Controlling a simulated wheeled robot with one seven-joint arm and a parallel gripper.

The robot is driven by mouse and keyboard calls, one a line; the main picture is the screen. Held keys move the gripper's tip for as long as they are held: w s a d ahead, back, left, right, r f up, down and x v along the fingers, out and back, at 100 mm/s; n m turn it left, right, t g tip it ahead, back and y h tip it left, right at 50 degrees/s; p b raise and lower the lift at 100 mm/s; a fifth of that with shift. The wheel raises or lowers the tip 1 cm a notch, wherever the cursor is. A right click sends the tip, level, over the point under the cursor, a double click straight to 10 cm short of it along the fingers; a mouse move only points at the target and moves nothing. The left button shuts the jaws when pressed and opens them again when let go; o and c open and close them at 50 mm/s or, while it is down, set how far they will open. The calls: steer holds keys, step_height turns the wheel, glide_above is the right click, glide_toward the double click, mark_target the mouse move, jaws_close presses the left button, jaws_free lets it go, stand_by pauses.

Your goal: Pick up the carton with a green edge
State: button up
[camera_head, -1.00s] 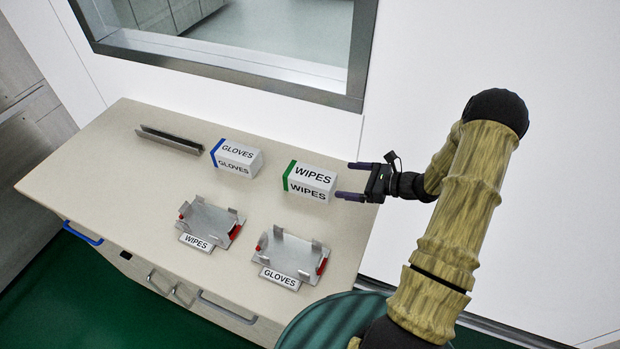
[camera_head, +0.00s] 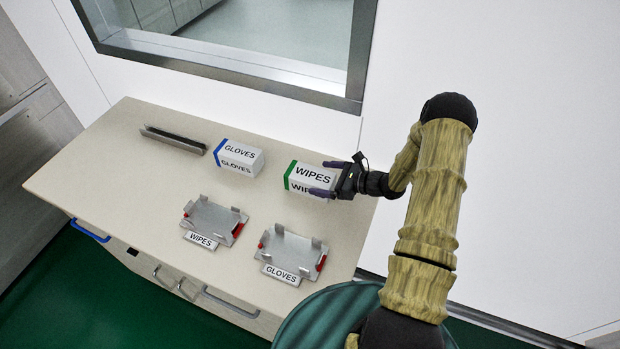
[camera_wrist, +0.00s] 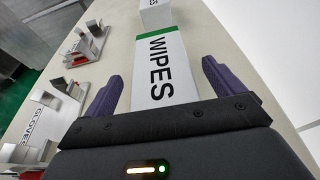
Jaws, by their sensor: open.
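The carton with a green edge (camera_head: 312,176) is white, marked WIPES, and lies on the table, its green edge at the left. My gripper (camera_head: 322,178) is open at the carton's right end, with its two purple fingers reaching along either side of it. In the wrist view the carton (camera_wrist: 160,75) lies between the spread fingertips of my gripper (camera_wrist: 158,78), its green edge at the far end. Gaps show between carton and fingers there, so I see no grip. In the head view a finger hides part of the front lettering.
A white carton with a blue edge (camera_head: 240,158), marked GLOVES, stands to the left. Metal holders labelled WIPES (camera_head: 213,218) and GLOVES (camera_head: 290,250) sit in front. A narrow metal channel (camera_head: 173,139) lies at the back left. The table (camera_head: 120,190) is otherwise clear; a wall rises behind.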

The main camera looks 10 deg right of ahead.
steer(key=shift+p+x, duration=0.35)
steer(key=shift+x, duration=1)
steer(key=c, duration=1.2)
steer(key=shift+c, duration=0.2)
steer(key=shift+w+r, duration=0.1)
steer(key=shift+r, duration=0.05)
steer(key=shift+r+b, duration=1.8)
steer(key=shift+r, duration=3.1)
steer(key=shift+r, duration=0.1)
